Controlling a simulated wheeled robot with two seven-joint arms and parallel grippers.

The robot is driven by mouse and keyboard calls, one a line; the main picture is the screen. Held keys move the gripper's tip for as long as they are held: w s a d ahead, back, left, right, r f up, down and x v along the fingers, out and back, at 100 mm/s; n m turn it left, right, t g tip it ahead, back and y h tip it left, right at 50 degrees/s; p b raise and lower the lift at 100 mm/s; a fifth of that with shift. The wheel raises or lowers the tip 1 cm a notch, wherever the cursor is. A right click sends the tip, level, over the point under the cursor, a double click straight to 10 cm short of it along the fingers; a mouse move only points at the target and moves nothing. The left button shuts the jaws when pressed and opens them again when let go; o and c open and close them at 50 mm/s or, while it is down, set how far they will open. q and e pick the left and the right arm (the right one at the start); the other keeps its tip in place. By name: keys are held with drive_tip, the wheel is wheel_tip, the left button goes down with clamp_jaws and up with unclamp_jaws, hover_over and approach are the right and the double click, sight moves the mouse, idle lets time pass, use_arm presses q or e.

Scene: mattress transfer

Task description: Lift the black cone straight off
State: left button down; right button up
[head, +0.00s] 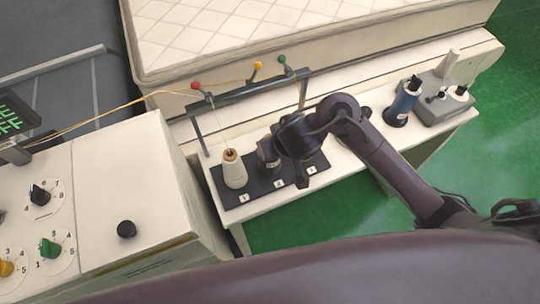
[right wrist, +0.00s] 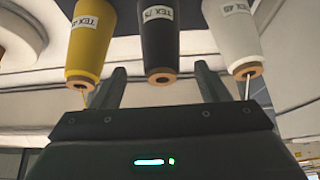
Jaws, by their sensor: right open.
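The black cone (right wrist: 160,38) shows in the right wrist view in the middle of a row, with a tan tip and a white label. My right gripper (right wrist: 160,72) is open, its two dark fingers apart on either side of the cone's tip in the picture. I cannot tell whether they touch it. In the head view my right gripper (head: 283,150) and arm are over the black base (head: 245,195) and largely hide the cone there. My left gripper is not in view.
A white cone (head: 235,172) stands left on the base; a yellow cone (right wrist: 90,40) is on the black cone's other side. A thread rail (head: 245,92) with coloured knobs stands behind. A blue spool (head: 402,103) and grey device (head: 445,98) are to the right.

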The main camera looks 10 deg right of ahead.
sight(272, 167)
drive_tip(key=shift+b+x, duration=0.7)
drive_tip(key=shift+x, duration=0.45)
drive_tip(key=b+x, duration=0.3)
drive_tip(key=x, duration=0.2)
drive_tip(key=shift+w, duration=0.1)
drive_tip(key=shift+r, duration=0.1)
clamp_jaws()
